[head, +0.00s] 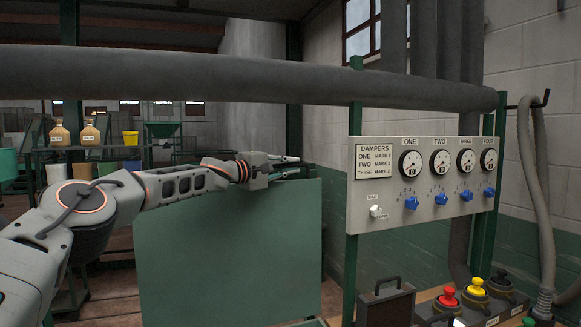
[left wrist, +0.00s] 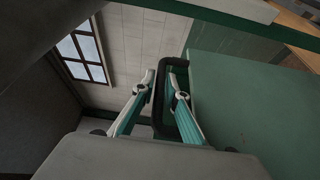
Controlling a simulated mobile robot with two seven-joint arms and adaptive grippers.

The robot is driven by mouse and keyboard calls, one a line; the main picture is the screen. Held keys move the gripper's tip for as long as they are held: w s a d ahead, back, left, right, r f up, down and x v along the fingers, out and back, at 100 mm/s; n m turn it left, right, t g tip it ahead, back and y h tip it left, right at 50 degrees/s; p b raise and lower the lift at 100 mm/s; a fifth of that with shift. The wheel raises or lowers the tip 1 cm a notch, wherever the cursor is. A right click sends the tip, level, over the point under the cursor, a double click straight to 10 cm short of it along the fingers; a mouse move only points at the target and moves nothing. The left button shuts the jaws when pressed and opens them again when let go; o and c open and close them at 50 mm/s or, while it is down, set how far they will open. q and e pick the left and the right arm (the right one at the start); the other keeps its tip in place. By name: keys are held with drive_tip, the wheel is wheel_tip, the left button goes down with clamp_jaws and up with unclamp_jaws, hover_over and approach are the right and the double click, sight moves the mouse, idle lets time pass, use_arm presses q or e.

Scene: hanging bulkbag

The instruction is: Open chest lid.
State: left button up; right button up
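The chest lid (head: 230,250) is a large flat green panel standing upright in front of me in the head view. In the left wrist view the lid (left wrist: 250,95) fills the right side. A black rounded handle (left wrist: 159,115) is at its edge. My left gripper (head: 290,165) is at the lid's upper right corner. In the left wrist view its fingers (left wrist: 161,85) lie on either side of one bar of the handle, with a gap between the tips. Firm contact cannot be made out. The chest body is mostly out of view.
A thick grey pipe (head: 230,75) crosses above my left arm. A damper panel (head: 425,185) with dials and blue knobs stands at right. Below it are red (head: 448,297) and yellow (head: 475,287) buttons and a dark handled case (head: 386,304). Shelves with jugs (head: 90,134) stand behind.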

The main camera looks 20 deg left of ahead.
use_arm(q)
drive_tip(key=shift+o, duration=0.5)
use_arm(e)
drive_tip(key=shift+d, duration=0.3)
drive_tip(key=shift+f, duration=0.1)
use_arm(q)
drive_tip(key=shift+v, duration=0.8)
drive_tip(key=v, duration=1)
drive_tip(key=shift+s, duration=0.2)
use_arm(e)
drive_tip(key=shift+w+a, duration=0.1)
drive_tip(key=shift+a, duration=0.05)
